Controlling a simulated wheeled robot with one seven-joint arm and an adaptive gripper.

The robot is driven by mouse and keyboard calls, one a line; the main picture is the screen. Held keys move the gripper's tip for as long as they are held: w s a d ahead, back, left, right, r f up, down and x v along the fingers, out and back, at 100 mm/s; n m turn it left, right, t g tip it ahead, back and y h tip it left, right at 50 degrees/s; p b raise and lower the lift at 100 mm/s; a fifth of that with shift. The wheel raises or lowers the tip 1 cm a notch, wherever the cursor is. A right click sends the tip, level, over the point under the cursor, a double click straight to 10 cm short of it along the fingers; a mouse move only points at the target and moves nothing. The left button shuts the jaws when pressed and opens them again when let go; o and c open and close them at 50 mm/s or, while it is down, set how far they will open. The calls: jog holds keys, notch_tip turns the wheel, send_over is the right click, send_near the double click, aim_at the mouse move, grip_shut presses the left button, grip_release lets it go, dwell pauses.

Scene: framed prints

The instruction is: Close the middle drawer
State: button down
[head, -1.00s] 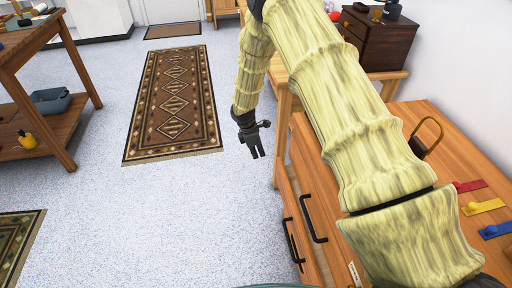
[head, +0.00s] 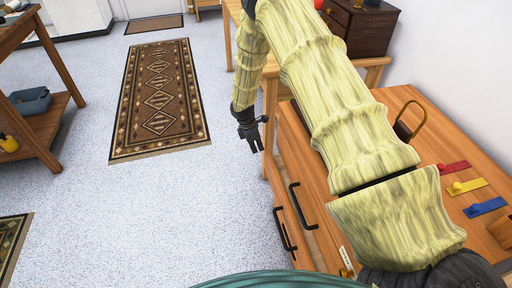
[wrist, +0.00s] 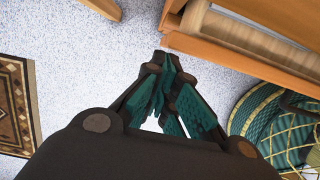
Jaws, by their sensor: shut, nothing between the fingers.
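The wooden cabinet (head: 435,125) stands at the lower right of the head view. Its front has two black bar handles, an upper one (head: 302,206) and a lower one (head: 284,230). In the wrist view an orange wooden front edge with a paler recess behind it (wrist: 240,45) shows at the upper right; I cannot tell which drawer this is. My gripper (head: 253,146) hangs over the floor, left of the cabinet's far end and apart from the handles. Its fingers (wrist: 165,62) are shut and empty. My arm hides part of the cabinet.
On the cabinet top are red (head: 453,167), yellow (head: 467,187) and blue (head: 486,207) strips and a looped brown handle (head: 408,118). A dark chest (head: 365,28) stands behind. A patterned rug (head: 160,100) and open floor lie left. A wooden shelf table (head: 45,125) stands far left.

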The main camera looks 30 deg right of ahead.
jog(key=d, duration=0.1)
jog(key=d+p, duration=0.1)
jog(key=shift+s+d, duration=0.35)
